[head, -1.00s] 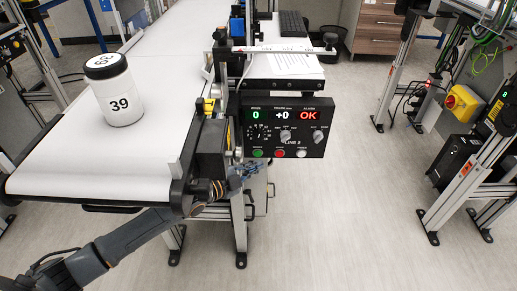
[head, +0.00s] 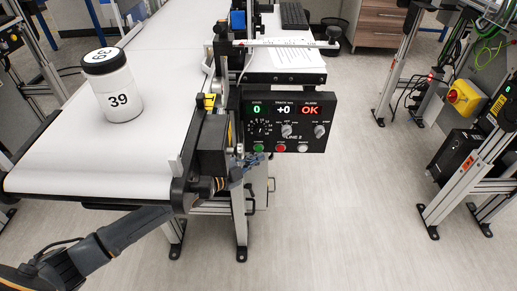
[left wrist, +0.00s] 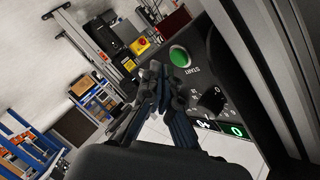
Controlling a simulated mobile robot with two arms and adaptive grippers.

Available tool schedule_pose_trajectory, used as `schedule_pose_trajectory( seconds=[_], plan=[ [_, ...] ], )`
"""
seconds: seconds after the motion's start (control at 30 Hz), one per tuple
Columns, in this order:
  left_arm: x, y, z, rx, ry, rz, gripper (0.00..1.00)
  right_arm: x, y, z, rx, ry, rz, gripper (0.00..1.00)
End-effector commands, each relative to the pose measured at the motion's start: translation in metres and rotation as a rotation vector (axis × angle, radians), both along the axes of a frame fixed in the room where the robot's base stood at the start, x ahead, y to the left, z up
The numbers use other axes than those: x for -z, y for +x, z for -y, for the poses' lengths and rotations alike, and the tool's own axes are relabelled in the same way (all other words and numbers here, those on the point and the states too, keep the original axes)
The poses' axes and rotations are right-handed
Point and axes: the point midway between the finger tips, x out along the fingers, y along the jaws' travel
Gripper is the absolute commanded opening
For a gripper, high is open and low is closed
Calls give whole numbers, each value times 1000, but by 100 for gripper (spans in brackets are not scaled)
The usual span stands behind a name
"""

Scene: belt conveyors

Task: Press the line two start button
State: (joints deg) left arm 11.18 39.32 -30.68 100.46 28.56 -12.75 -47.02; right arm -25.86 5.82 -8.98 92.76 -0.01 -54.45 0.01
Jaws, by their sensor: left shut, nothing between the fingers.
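The LINE 2 control panel (head: 318,139) hangs at the right side of the belt conveyor, reading 0, +0 and a red OK. Its green start button (head: 258,148) is at the lower left of the panel. The left wrist view shows this button (left wrist: 180,57) lit green, with START beside it. My left gripper (head: 255,161) is shut and empty, just below the green button in the head view. In the left wrist view the closed fingertips (left wrist: 160,72) are beside the button's lower left; I cannot tell whether they touch it. My right gripper is not in view.
A red button (head: 281,148) and a white button (head: 303,148) sit right of the green one. A white jar marked 39 (head: 113,88) stands on the conveyor belt (head: 60,165). A shelf with papers (head: 285,77) is above the panel.

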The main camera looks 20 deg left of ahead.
Motion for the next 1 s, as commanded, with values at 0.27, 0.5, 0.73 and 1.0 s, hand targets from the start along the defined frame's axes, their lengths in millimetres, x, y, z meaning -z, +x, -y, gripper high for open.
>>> schedule_pose_trajectory(
  seconds=[0.27, 0.5, 0.73, 1.0],
  plan=[
    [0, 0, 0, 0, 0, 0, 0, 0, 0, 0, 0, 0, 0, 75],
    [0, 0, 0, 0, 0, 0, 0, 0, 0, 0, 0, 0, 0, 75],
    [0, 4, -1, 0, 0, 0, 0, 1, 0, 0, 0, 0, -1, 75],
    [0, 8, -2, 0, 0, 0, 0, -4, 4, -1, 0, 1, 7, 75]
  ],
)
